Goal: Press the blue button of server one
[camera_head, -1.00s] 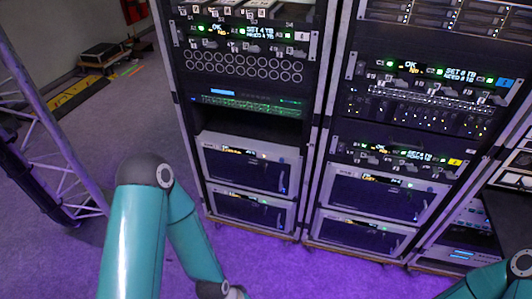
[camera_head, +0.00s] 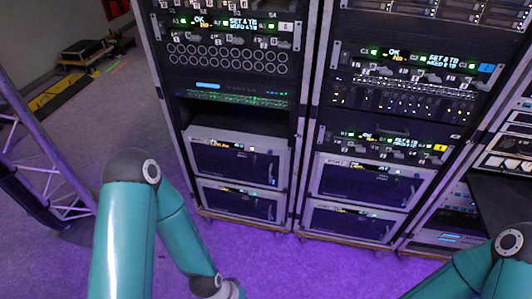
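Several silver-framed server-like boxes sit low in two racks. The left rack holds an upper box (camera_head: 235,160) and a lower box (camera_head: 240,201). The right rack holds an upper box (camera_head: 370,182) and a lower box (camera_head: 352,221). Small lights show on their fronts; a tiny blue spot (camera_head: 273,181) is on the left rack's upper box. I cannot tell which box is server one. My teal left arm reaches in at lower left and my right arm at lower right, both short of the racks. Neither gripper is in view.
A truss (camera_head: 45,165) stands at the far left. The purple floor (camera_head: 262,265) before the racks is clear. A third rack (camera_head: 495,150) stands at the right edge.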

